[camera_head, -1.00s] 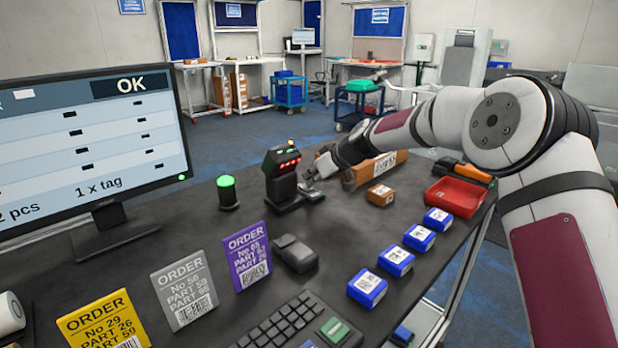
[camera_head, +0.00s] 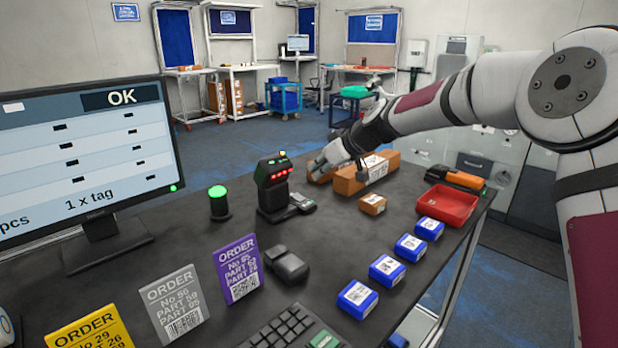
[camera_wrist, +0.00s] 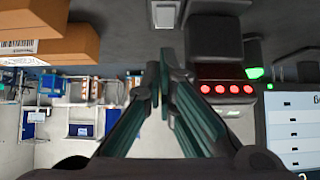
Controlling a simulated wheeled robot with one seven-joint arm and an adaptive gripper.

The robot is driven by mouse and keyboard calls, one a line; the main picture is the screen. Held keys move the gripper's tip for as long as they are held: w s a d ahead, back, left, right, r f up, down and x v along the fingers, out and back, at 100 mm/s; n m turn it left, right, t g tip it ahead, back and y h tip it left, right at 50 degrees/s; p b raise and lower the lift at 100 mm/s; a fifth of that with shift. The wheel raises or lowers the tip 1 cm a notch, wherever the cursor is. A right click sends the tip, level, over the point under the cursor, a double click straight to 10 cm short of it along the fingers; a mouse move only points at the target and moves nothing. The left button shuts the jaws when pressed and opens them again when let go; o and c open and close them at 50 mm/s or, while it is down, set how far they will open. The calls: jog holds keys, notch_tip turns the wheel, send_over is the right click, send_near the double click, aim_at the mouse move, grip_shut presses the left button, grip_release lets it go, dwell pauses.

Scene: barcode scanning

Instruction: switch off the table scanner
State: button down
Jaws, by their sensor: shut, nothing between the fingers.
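The table scanner (camera_head: 273,188) is a black upright device on the table, with a row of red lights on its face and a low base extending to the right. A grey part (camera_head: 302,201) sits on the scanner's base.
A green lamp (camera_head: 218,203) glows left of the scanner, beside the monitor (camera_head: 85,165) reading OK. Cardboard boxes (camera_head: 362,178) lie behind and right of my gripper. A small brown box (camera_head: 373,204), blue boxes (camera_head: 387,269) and a red tray (camera_head: 447,205) are to the right.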

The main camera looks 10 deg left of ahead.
jog(key=shift+v, duration=2.05)
jog(key=shift+w+d+f+b, duration=0.1)
jog(key=shift+f+b, duration=0.1)
jog(key=shift+b, duration=0.2)
jog(key=b, duration=0.3)
jog(key=a+b, duration=0.1)
jog(key=b, duration=0.2)
jog(key=shift+w+r+t+y, duration=0.25)
jog(key=shift+r+t+y, duration=0.05)
jog(key=shift+y, duration=0.1)
jog(key=shift+s+r, duration=0.1)
jog(key=shift+a, duration=0.15)
